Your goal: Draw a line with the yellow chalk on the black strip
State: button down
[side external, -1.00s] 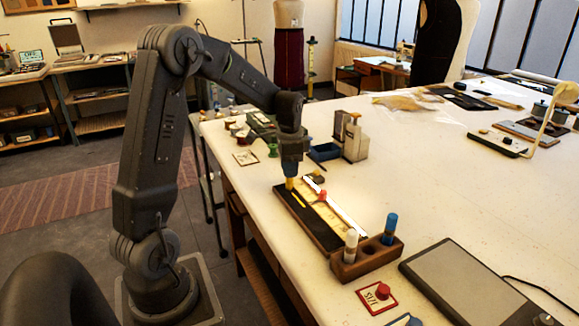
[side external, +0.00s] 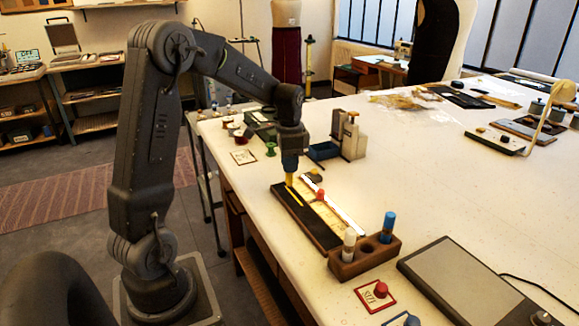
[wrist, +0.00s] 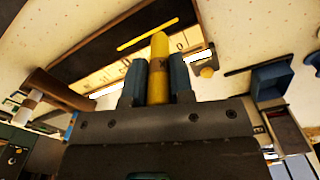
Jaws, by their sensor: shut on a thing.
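My gripper (side external: 289,166) is shut on the yellow chalk (side external: 289,180), which points down over the far end of the black strip (side external: 318,231). In the wrist view the yellow chalk (wrist: 159,70) stands between the two blue-grey fingers. A yellow line (side external: 295,197) runs along part of the black strip; it also shows in the wrist view (wrist: 147,34), close to the chalk's tip. I cannot tell whether the tip touches the strip.
A pale ruler-like scale with a red knob (side external: 320,194) lies beside the strip. A wooden holder (side external: 365,257) with a white chalk (side external: 349,244) and a blue chalk (side external: 388,226) stands at the near end. A blue tray (side external: 323,151) sits behind.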

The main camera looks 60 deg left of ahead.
jog(key=shift+r, duration=2.15)
jog(key=w+d+f, duration=0.1)
jog(key=w+d, duration=0.1)
jog(key=d, duration=0.3)
jog(key=w+d+f, duration=0.1)
jog(key=w+d, duration=0.2)
jog(key=d, duration=0.3)
jog(key=w+d+f, duration=0.2)
jog(key=d, duration=0.4)
jog(key=shift+w+d+f, duration=0.1)
jog(key=shift+w+d, duration=0.05)
